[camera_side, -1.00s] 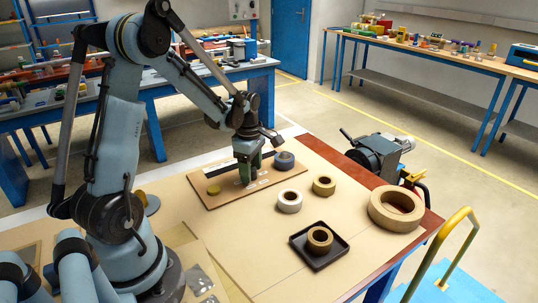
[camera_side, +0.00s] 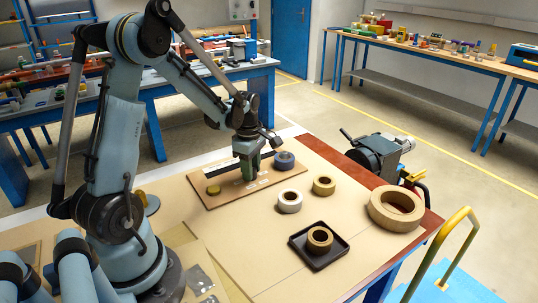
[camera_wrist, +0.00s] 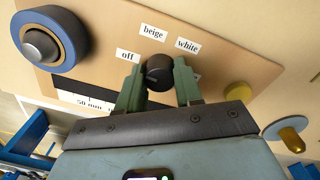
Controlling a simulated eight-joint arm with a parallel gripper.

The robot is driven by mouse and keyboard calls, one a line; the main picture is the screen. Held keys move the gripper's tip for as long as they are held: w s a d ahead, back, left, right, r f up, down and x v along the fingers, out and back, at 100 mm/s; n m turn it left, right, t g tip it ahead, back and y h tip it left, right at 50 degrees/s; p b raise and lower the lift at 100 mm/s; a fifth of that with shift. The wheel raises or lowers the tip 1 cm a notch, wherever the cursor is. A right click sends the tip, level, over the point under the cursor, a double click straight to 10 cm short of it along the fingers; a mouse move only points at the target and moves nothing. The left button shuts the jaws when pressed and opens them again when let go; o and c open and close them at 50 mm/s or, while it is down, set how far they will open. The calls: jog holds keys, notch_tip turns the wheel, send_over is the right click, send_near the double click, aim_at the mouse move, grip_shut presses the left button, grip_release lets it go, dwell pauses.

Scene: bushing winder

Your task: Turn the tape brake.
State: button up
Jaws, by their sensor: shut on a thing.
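My gripper (camera_wrist: 158,68) points down at a beige board (camera_side: 218,198) on the bench, its two green fingers on either side of a round black knob (camera_wrist: 158,77). It is shut on the knob. Printed labels stand around the knob: "off" (camera_wrist: 128,55) at left, "beige" (camera_wrist: 153,31) above and "white" (camera_wrist: 188,47) at right. No pointer mark on the knob is clear enough to read. In the side view my gripper (camera_side: 250,178) hides the knob.
A blue-rimmed roll with a metal centre (camera_wrist: 47,40) sits left of the knob, and a yellow disc (camera_wrist: 237,91) right. Rolls of white tape (camera_side: 290,201) and brown tape (camera_side: 324,186), a black tray (camera_side: 300,248) and a big tape ring (camera_side: 396,210) stand nearby.

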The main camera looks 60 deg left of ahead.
jog(key=m, duration=0.4)
jog(key=shift+m, duration=0.4)
jog(key=m, duration=0.4)
jog(key=shift+s+m, duration=0.1)
jog(key=shift+m, duration=0.2)
jog(key=m, duration=0.9)
jog(key=shift+h, duration=0.3)
jog(key=m, duration=0.4)
jog(key=shift+m, duration=0.3)
jog(key=m, duration=0.3)
jog(key=shift+a+m+g, duration=0.1)
jog(key=shift+m+g, duration=0.2)
jog(key=m, duration=0.4)
jog(key=shift+m, duration=2.2)
